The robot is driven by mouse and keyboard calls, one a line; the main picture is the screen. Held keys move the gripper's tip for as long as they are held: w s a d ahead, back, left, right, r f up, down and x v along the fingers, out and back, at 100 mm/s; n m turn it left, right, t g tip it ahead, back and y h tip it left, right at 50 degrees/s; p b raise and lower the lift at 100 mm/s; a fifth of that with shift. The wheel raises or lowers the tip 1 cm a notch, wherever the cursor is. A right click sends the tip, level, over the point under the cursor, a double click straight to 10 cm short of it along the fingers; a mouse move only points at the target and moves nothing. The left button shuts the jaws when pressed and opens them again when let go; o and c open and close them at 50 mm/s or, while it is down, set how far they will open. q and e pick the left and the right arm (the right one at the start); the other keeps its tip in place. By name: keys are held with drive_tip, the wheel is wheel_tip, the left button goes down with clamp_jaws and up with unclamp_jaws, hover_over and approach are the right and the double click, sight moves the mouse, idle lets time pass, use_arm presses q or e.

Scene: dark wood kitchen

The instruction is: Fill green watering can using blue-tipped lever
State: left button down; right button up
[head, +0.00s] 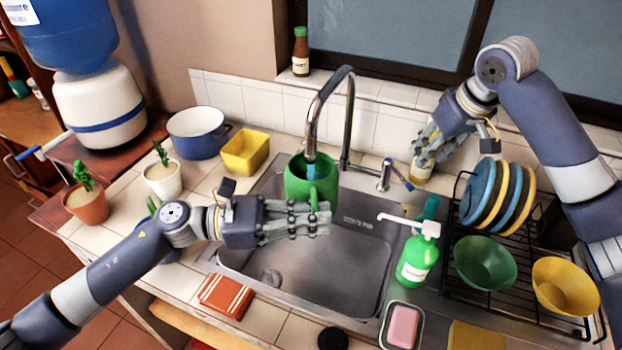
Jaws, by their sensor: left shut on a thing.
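The green watering can (297,187) is held upright over the sink, right under the end of the curved chrome faucet (318,104). A bluish patch (311,170) shows below the spout end at the can's mouth; I cannot tell whether it is running water. My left gripper (318,219) is shut on the can's near side, at its handle, and hides part of it. The blue-tipped lever (400,177) stands on the sink's back rim, right of the faucet. My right gripper (424,158) is just right of and behind the lever, apart from it; its fingers are too unclear to read.
A yellowish jar (421,173) stands below my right gripper. A green soap bottle (417,259), a soap dish (401,327) and a dish rack (530,307) crowd the right side. The sink basin (330,265) has free room. A yellow container (245,151) and blue pot (197,135) stand left.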

use_arm(q)
drive_tip(key=s+a, duration=0.5)
drive_tip(key=shift+s+a+r, duration=0.15)
drive_tip(key=shift+s+a, duration=0.25)
